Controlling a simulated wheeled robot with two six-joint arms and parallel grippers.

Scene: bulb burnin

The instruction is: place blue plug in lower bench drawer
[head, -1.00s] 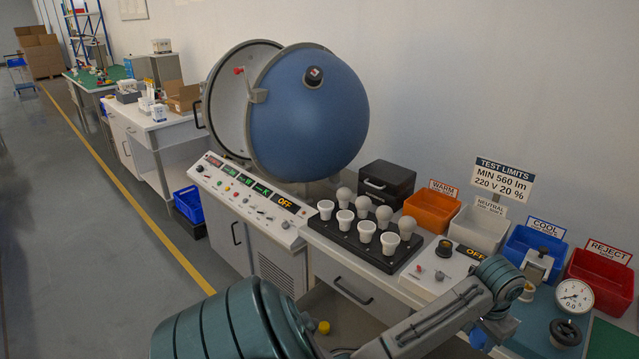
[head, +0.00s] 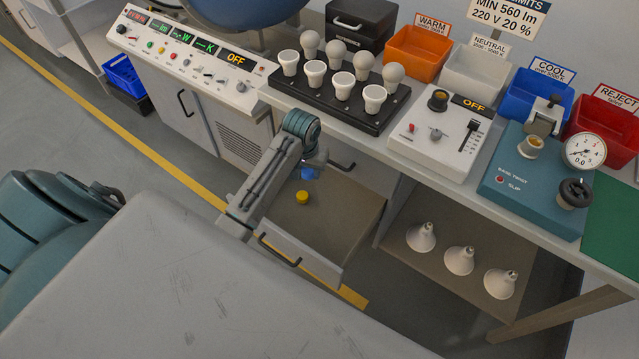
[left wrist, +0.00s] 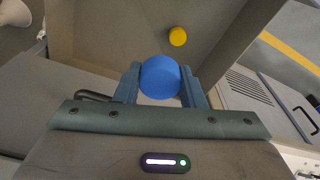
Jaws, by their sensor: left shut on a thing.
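The blue plug (left wrist: 160,78) is held between the two fingers of my left gripper (left wrist: 160,88) in the left wrist view. In the head view the blue plug (head: 309,173) shows as a small blue patch below my left gripper (head: 312,166), whose fingers are mostly hidden by the wrist. It is over the open lower bench drawer (head: 340,225). A yellow plug (head: 302,197) lies inside this drawer, and it also shows in the left wrist view (left wrist: 178,36). I cannot tell the exact height of the blue plug above the drawer floor. My right gripper is not in view.
Above the drawer, the bench carries a black bulb rack (head: 338,103) and a white control box (head: 440,135). A shelf (head: 425,265) with reflector bulbs is to the right. The drawer floor around the yellow plug looks clear.

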